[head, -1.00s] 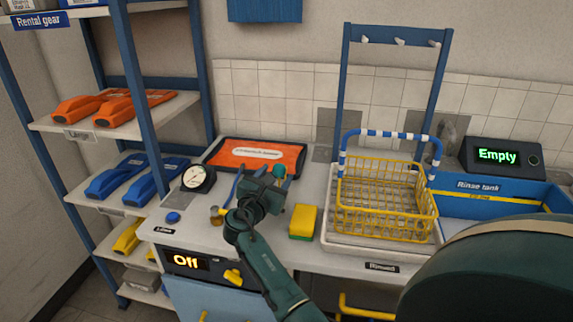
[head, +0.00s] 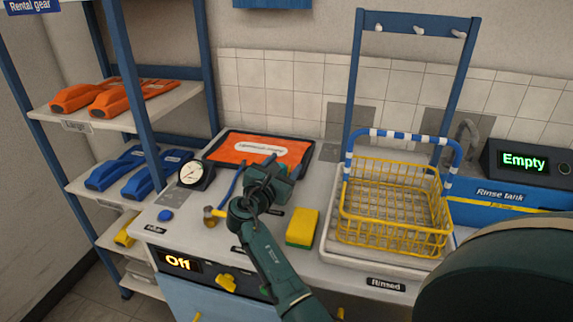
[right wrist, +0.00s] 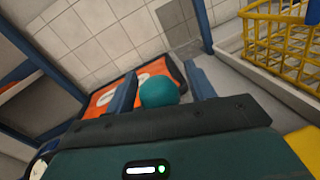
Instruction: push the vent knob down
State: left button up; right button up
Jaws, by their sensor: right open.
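A teal rounded knob (right wrist: 158,93) shows in the right wrist view between the two blue fingers of my right gripper (right wrist: 160,82). I cannot tell whether the fingers touch it. In the head view my right gripper (head: 282,163) is over the counter in front of the orange tray, and it hides most of the knob there. The gripper is open. I cannot read a label for the knob. My left gripper is not in view.
The orange tray (head: 240,146) lies behind the gripper. A round gauge (head: 196,173), a blue button (head: 166,215) and a brass fitting (head: 211,216) are to its left. A yellow sponge (head: 302,228) and a yellow wire basket (head: 355,232) are to its right. The display (head: 178,262) reads Off.

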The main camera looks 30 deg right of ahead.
dwell(0.3)
grip_shut()
dwell(0.5)
